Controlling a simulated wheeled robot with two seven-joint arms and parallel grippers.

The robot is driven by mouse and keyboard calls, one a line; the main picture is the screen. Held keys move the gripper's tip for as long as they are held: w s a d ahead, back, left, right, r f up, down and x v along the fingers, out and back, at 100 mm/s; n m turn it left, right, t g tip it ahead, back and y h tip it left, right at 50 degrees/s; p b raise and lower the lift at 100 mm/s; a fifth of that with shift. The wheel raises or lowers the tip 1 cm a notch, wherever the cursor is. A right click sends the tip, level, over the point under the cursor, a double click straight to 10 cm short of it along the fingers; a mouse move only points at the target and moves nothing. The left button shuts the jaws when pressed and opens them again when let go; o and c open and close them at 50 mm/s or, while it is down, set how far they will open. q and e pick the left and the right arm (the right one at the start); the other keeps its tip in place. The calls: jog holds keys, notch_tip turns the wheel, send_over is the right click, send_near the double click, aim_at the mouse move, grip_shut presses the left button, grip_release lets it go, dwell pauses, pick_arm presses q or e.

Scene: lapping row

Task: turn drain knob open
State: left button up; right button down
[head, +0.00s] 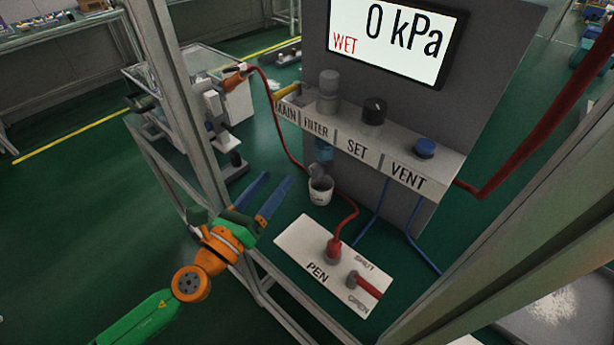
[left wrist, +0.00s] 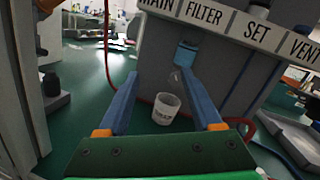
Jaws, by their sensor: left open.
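The filter's blue bowl (head: 323,150) hangs under the shelf at the FILTER label. A small grey part at its lower end, which looks like the drain knob (head: 316,169), sits just above a white cup (head: 320,191). In the left wrist view the blue bowl (left wrist: 186,54), the small grey part (left wrist: 175,75) and the cup (left wrist: 166,108) show ahead, between my finger lines. My left gripper (head: 277,180) is open and empty, left of the cup and apart from it. The knob's marking is too small to read. My right gripper is not in view.
The shelf (head: 370,142) carries MAIN, FILTER, SET and VENT parts under a display (head: 393,40) reading 0 kPa and WET. A white PEN plate (head: 300,246) with a red-handled valve (head: 365,285) lies below. A red hose (head: 290,148) and a frame post (head: 180,90) stand near my left arm.

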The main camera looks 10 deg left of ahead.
aim_at(312, 174)
pick_arm(q)
jog(key=w+d+m+g+h, duration=0.1)
jog(key=d+m, duration=0.1)
jog(key=w+d+f+m+g+h+p, duration=0.1)
jog(key=w+d+m, duration=0.1)
jog(key=w+d+f+m, duration=0.1)
jog(key=w+d+m, duration=0.1)
jog(key=m, duration=0.1)
jog(key=shift+w+d+f+g+h, duration=0.1)
jog(key=shift+d+f+g+h, duration=0.1)
jog(key=shift+g+h, duration=0.2)
jog(key=shift+c, duration=0.3)
grip_shut()
